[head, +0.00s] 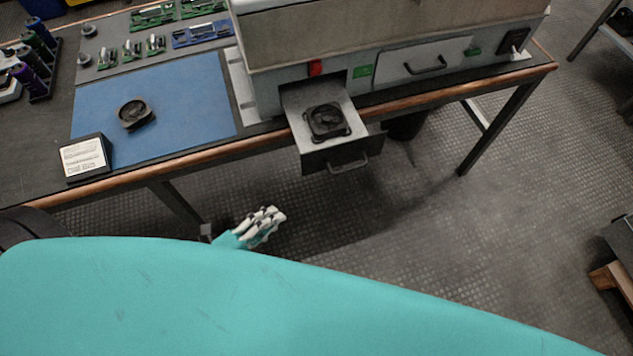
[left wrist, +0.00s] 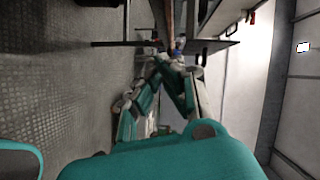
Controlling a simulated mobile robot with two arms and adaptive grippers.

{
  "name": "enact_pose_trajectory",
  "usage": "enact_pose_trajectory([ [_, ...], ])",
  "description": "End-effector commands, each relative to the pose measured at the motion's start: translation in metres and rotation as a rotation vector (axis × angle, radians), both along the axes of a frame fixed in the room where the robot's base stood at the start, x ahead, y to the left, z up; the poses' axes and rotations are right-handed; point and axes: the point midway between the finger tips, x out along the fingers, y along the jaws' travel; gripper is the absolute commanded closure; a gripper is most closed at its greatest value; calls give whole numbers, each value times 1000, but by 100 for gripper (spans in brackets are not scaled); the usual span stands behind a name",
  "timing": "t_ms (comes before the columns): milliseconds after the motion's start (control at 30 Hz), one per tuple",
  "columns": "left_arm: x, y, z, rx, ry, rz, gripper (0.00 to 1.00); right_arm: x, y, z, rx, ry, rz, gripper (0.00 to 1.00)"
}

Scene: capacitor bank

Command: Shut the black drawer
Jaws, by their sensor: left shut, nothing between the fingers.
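The black drawer (head: 370,146) stands pulled out from the front of the grey machine, past the table's front edge, in the head view. Its dark front panel carries a bar handle (head: 348,163), and a black fan (head: 328,121) lies inside on the light tray floor. My left gripper (head: 272,216) is shut and empty, below and to the left of the drawer in the picture, apart from it. In the left wrist view its fingers (left wrist: 172,66) point toward the top of the picture. My right gripper is not in view.
The grey machine (head: 275,97) has a second, closed drawer (head: 400,68) at right. The floor before the drawer is clear.

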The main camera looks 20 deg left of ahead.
Motion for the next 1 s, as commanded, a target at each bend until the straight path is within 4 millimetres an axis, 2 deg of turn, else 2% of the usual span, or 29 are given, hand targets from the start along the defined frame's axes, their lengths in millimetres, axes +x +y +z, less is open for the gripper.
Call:
enact_pose_trajectory([
  [33, -5, -8, 18, 46, -74, -58, 100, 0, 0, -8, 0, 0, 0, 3],
  [100, -12, -18, 41, 101, -157, -126, 100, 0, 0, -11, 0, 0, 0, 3],
  [200, -19, -27, 60, 150, -228, -185, 100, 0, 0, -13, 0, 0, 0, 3],
  [267, -20, -30, 66, 164, -248, -202, 100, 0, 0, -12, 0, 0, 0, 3],
  [467, -6, -44, 71, 167, -258, -207, 100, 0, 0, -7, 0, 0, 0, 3],
  [867, 57, -100, 71, 164, -257, -204, 100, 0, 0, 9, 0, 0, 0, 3],
  [1000, 74, -83, 69, 167, -254, -204, 100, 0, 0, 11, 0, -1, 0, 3],
])
